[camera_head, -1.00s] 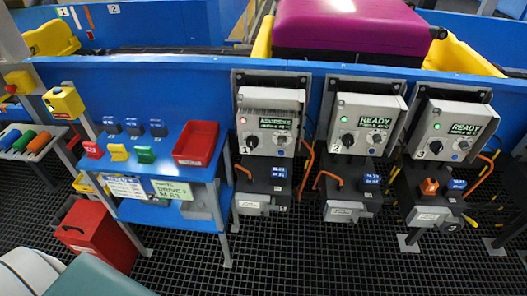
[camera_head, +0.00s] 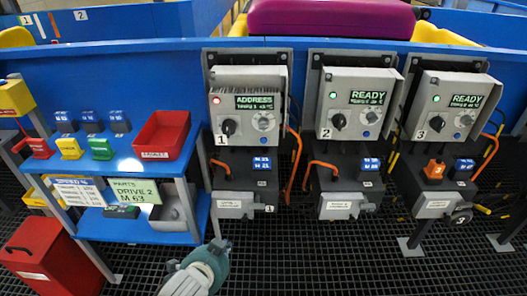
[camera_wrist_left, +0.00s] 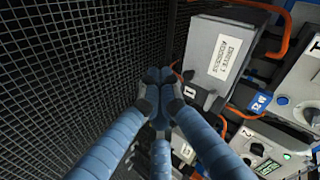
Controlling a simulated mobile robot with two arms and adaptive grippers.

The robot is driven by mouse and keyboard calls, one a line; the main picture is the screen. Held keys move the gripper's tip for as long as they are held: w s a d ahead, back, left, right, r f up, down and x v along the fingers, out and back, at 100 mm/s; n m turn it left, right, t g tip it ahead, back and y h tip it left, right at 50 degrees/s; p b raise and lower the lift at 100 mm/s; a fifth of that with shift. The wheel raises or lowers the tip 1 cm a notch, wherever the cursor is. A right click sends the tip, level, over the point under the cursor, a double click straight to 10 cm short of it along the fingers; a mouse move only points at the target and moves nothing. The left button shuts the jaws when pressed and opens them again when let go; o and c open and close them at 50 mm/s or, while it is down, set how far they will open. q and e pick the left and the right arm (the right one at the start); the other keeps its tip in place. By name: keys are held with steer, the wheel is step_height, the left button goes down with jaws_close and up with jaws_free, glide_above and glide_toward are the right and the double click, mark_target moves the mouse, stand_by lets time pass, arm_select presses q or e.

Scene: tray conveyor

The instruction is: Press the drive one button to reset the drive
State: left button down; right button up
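The drive one box (camera_head: 247,78) is a grey panel marked 1 at the left of three drives. Its display (camera_head: 259,103) reads ADDRESS, and a red light (camera_head: 216,99) is lit. It has a black knob (camera_head: 228,127) and a pale round control (camera_head: 264,121); which part is the button is too small to tell. My left gripper (camera_head: 213,252) is at the bottom, below and left of drive one, apart from the panel. In the wrist view its blue fingers (camera_wrist_left: 160,80) meet at the tips with nothing visible between them, beside a labelled grey box (camera_wrist_left: 208,65). My right gripper is out of view.
Drive two (camera_head: 352,92) and drive three (camera_head: 450,95) show READY with green lights. Orange cables (camera_head: 292,165) hang between drives. A blue shelf (camera_head: 150,172) with a red tray (camera_head: 162,135) stands left. A red bin (camera_head: 48,258) is on the grid floor.

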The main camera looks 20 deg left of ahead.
mark_target(264, 141)
arm_select(q)
steer(key=w+d+r+m+t+h, duration=0.3)
steer(key=w+r+m+h, duration=0.2)
steer(key=m, duration=0.6)
steer(key=w+d+r+m+t+h, duration=0.2)
steer(key=w+r+m+h, duration=0.3)
steer(key=w+r+m, duration=0.5)
step_height(264, 141, up, 2)
steer(key=m+t, duration=0.1)
steer(key=m, duration=0.1)
steer(key=shift+w+d+r+m+h+b, duration=0.2)
steer(key=shift+d+m+h+b, duration=0.1)
steer(key=shift+d, duration=0.1)
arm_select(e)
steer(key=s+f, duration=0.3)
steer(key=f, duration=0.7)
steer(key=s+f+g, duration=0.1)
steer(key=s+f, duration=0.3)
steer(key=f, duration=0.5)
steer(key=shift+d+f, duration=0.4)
arm_select(q)
steer(key=shift+w, duration=0.15)
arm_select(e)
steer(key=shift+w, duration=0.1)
